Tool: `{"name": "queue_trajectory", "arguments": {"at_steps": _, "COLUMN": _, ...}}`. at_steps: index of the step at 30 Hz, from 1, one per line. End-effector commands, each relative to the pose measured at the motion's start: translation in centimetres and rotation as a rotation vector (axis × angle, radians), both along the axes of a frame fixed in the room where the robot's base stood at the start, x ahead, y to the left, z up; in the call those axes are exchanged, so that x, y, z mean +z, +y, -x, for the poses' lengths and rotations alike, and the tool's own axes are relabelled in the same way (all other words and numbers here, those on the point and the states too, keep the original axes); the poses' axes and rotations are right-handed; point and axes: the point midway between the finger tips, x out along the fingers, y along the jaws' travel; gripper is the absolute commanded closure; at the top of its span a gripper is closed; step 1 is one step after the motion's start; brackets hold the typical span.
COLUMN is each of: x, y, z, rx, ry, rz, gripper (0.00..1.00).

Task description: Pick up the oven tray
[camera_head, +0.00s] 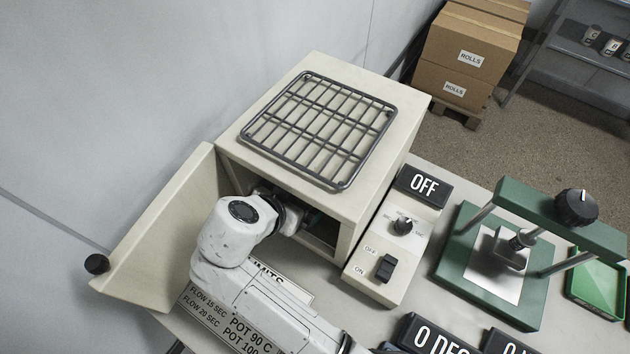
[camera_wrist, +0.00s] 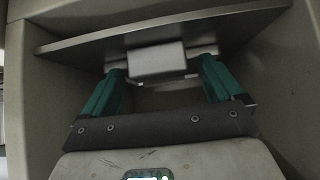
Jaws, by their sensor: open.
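The oven tray (camera_wrist: 232,24) shows in the wrist view as a thin grey metal plate inside the oven, with a block-like tab (camera_wrist: 155,60) at its front. My gripper (camera_wrist: 162,70) is open, with one green finger on each side of the tab. I cannot tell whether the fingers touch it. In the head view my arm reaches through the open front of the beige oven (camera_head: 400,120). The gripper is mostly hidden there, and the tray is hidden from that view.
The oven door (camera_head: 165,235) stands open at the left. A wire rack (camera_head: 320,130) lies on the oven's top. A control box (camera_head: 400,240) reading OFF and a green press (camera_head: 470,290) stand at the right. The oven walls are close around my gripper.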

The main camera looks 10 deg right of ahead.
Motion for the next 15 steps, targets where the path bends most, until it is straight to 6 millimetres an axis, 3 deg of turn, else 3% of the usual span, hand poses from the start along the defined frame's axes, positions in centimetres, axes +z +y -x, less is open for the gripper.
{"name": "queue_trajectory", "arguments": {"at_steps": 6, "x": -0.07, "y": -0.03, "z": -0.01, "rx": 0.0, "ry": 0.0, "rz": 0.0, "gripper": 0.08}}
{"name": "queue_trajectory", "arguments": {"at_steps": 15, "x": -0.06, "y": -0.01, "z": 0.01, "rx": -0.001, "ry": 0.0, "rz": 0.001, "gripper": 0.37}}
